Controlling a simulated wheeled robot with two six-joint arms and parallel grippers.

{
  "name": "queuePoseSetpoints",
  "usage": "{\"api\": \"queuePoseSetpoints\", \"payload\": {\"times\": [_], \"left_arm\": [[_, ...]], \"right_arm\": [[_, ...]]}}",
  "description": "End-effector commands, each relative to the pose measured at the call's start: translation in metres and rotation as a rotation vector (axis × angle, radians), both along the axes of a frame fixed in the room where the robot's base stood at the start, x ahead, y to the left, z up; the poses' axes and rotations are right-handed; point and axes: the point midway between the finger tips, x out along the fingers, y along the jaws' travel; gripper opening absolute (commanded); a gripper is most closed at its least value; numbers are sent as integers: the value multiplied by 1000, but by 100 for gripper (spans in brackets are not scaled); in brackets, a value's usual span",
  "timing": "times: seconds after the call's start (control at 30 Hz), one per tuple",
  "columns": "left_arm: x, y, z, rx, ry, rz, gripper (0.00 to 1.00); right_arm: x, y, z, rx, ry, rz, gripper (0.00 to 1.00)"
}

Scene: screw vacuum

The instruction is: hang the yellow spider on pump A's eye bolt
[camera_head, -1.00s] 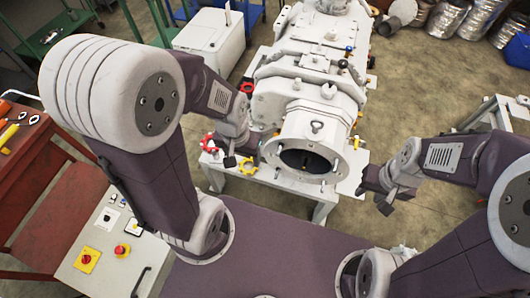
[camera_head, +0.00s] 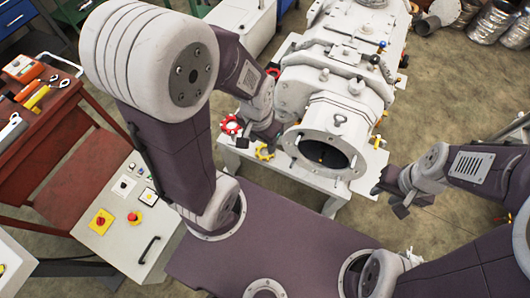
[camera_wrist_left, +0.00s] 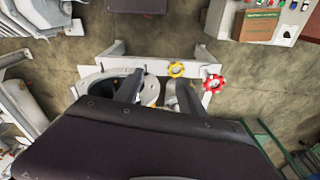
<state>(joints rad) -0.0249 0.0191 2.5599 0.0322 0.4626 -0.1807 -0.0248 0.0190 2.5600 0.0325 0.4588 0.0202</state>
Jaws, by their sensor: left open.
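The yellow spider (camera_head: 265,153) lies on the white stand beside the pump's open flange. It also shows in the left wrist view (camera_wrist_left: 176,69), beyond the fingers. My right gripper (camera_head: 394,197) looks open and empty, right of the flange.
A control panel with a red button (camera_head: 134,217) stands front left. A red bench (camera_head: 70,155) with tools is at the left. The white stand (camera_head: 312,178) surrounds the flange's underside. Open floor (camera_head: 450,110) lies right of the pump.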

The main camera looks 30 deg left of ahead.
Motion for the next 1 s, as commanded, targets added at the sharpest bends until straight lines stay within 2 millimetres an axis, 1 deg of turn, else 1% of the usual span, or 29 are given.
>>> {"api": "queuePoseSetpoints", "payload": {"times": [0.07, 0.13, 0.17, 0.2, 0.27, 0.3, 0.37, 0.4, 0.47, 0.5, 0.53, 0.57, 0.6, 0.67, 0.7, 0.8, 0.87, 1.0], "left_arm": [[13, 0, 6, 26, -30, -223, 47], [38, 0, 16, 63, -76, -462, 47], [48, 0, 15, 80, -87, -561, 47], [64, 1, 6, 104, -98, -689, 47], [88, 5, -15, 138, -107, -873, 47], [105, 9, -35, 163, -109, -994, 47], [131, 18, -76, 193, -100, -1174, 47], [147, 25, -105, 209, -92, -1274, 47], [167, 36, -151, 221, -75, -1390, 47], [177, 45, -186, 221, -60, -1444, 47], [184, 51, -213, 218, -50, -1471, 47], [188, 58, -241, 210, -37, -1485, 47], [193, 66, -275, 196, -21, -1482, 47], [193, 76, -321, 170, 3, -1461, 47], [189, 81, -347, 149, 20, -1448, 47], [173, 88, -391, 99, 60, -1427, 47], [168, 90, -401, 86, 70, -1419, 47], [167, 92, -399, 85, 71, -1414, 47]], "right_arm": [[0, 0, 0, 0, 0, 0, 38], [0, 0, -1, 0, 0, 0, 38], [0, 0, -4, 0, 0, 0, 38], [0, 0, -14, 0, -1, 0, 38], [0, 0, -35, 0, -1, 0, 38], [0, 0, -52, 0, 0, 0, 38], [0, 0, -85, 0, 0, 0, 38], [0, 0, -105, 0, 1, 0, 38], [0, 0, -135, 0, 1, 0, 38], [0, 0, -156, 0, 1, 0, 38], [0, 0, -172, 0, 1, 0, 38], [0, 0, -187, 0, 1, 0, 38], [0, 0, -206, 0, 1, 0, 38], [0, 0, -229, 0, 1, 0, 38], [0, 0, -241, 0, 1, 0, 38], [0, 0, -259, 0, 0, 0, 38], [0, 0, -262, 0, 0, 0, 38], [0, 0, -260, 0, 0, 0, 38]]}}
